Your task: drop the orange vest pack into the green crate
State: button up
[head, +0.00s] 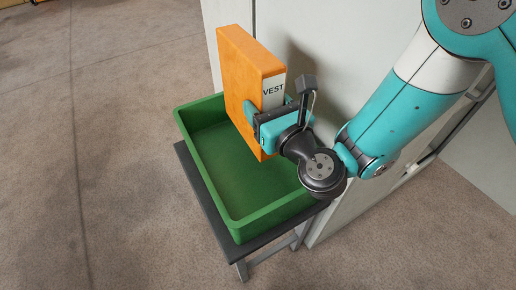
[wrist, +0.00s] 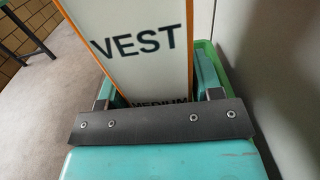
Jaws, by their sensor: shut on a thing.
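The orange vest pack (head: 240,80) is a flat upright box with a white label reading VEST. My gripper (head: 271,113) is shut on it at its labelled edge. In the head view the pack appears over the back part of the green crate (head: 238,226), and I cannot tell its exact height above the crate floor. In the wrist view the pack's white label (wrist: 138,62) stands between the jaws, and a strip of the green crate (wrist: 208,52) shows behind. The visible part of the crate's inside is empty. Its back right part is hidden by the pack and my arm.
The crate stands on a dark small table (head: 205,200) with grey legs. A pale wall or panel (head: 340,30) rises close behind and to the right. Open carpeted floor (head: 110,130) lies to the left. Another table (wrist: 28,32) shows at the far left in the wrist view.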

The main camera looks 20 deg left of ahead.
jog(key=shift+f+b, duration=2.75)
jog(key=shift+f, duration=0.2)
jog(key=shift+r, duration=0.1)
jog(key=o, duration=1.1)
jog(key=shift+d, duration=0.1)
jog(key=shift+s, duration=0.1)
